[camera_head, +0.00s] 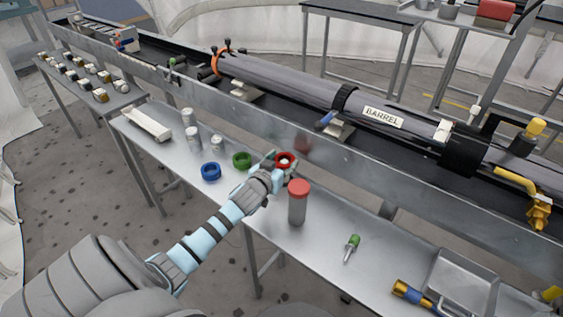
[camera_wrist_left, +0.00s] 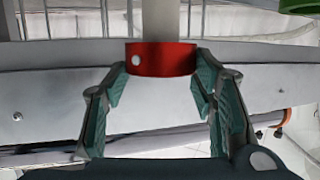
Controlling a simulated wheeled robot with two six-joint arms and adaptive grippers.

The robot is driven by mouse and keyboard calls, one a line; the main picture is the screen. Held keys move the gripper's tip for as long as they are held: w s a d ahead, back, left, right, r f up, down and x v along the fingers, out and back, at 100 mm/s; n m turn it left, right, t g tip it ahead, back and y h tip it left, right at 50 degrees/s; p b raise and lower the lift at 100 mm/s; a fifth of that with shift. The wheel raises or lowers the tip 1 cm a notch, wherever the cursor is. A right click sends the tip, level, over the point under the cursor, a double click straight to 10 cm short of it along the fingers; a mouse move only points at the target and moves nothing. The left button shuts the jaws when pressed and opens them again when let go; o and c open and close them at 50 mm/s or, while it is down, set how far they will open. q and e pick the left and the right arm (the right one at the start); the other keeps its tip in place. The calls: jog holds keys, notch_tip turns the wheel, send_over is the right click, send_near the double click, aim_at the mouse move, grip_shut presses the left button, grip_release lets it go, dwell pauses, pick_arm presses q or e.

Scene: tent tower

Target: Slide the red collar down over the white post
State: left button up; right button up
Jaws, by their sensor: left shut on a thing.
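The red collar (camera_head: 287,157) is between the fingertips of my left gripper (camera_head: 276,162), above the metal bench. In the left wrist view the collar (camera_wrist_left: 161,59) is a short red band with a pale dot, gripped on both sides by the green-padded fingers of the gripper (camera_wrist_left: 160,76). The white post (camera_wrist_left: 161,20) runs from the collar's edge to the top of that view. In the head view a small pale spot shows inside the collar. I cannot tell how far the collar is over the post. My right gripper is not in view.
A blue ring (camera_head: 211,171), a green ring (camera_head: 242,159) and pale cylinders (camera_head: 193,138) stand left of the gripper. A green-handled screwdriver (camera_head: 351,247) and tray (camera_head: 463,283) lie farther right. The barrel rig's rail (camera_head: 330,165) runs behind.

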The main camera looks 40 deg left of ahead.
pick_arm(q)
jog(key=shift+f, duration=0.15)
jog(key=shift+f+b, duration=2)
jog(key=shift+f, duration=0.4)
jog(key=o, duration=1.3)
jog(key=shift+s+d, duration=0.1)
jog(key=shift+s, duration=0.2)
jog(key=v, duration=1.1)
jog(key=shift+s+r, duration=0.1)
jog(key=shift+s, duration=0.15)
